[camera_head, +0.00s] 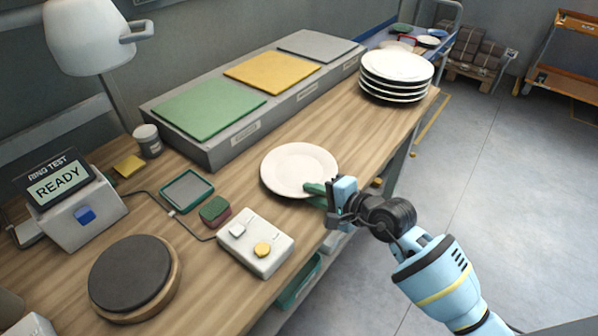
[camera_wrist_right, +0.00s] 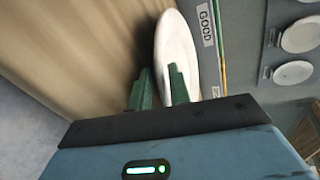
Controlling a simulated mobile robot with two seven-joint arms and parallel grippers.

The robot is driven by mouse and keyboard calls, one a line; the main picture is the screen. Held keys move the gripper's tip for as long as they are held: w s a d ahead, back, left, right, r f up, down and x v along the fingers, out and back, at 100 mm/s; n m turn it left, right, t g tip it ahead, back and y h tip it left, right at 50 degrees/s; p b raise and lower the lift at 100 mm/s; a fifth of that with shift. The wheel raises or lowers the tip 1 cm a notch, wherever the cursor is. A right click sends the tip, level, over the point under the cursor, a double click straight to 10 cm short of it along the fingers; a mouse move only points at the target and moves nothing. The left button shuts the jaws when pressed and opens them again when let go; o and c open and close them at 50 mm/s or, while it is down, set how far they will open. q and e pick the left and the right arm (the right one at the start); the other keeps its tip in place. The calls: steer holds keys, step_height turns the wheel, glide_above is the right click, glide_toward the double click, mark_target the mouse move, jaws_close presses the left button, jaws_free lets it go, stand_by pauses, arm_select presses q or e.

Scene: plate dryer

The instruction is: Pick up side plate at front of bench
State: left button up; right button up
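The white side plate (camera_head: 298,168) lies at the front edge of the bench, right of the middle in the head view. In the wrist view the plate (camera_wrist_right: 175,45) shows nearly edge-on beyond the fingers. My right gripper (camera_head: 316,194) is at the plate's near right rim. Its green fingers (camera_wrist_right: 160,88) are apart, one over the plate's face and the other on the bench side, with the rim seemingly between them. Contact with the rim cannot be told. My left gripper is out of view.
A stack of plates (camera_head: 396,75) stands at the bench's far right end. A grey block with green, yellow and grey pads (camera_head: 205,107) runs along the back. A white button box (camera_head: 255,243), a red-green sponge (camera_head: 214,211) and a round dark turntable (camera_head: 130,272) are nearer left.

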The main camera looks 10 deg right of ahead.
jaws_close()
steer(key=shift+r, duration=0.1)
step_height(320, 180, up, 10)
steer(key=shift+r+p, duration=0.1)
steer(key=shift+p, duration=0.3)
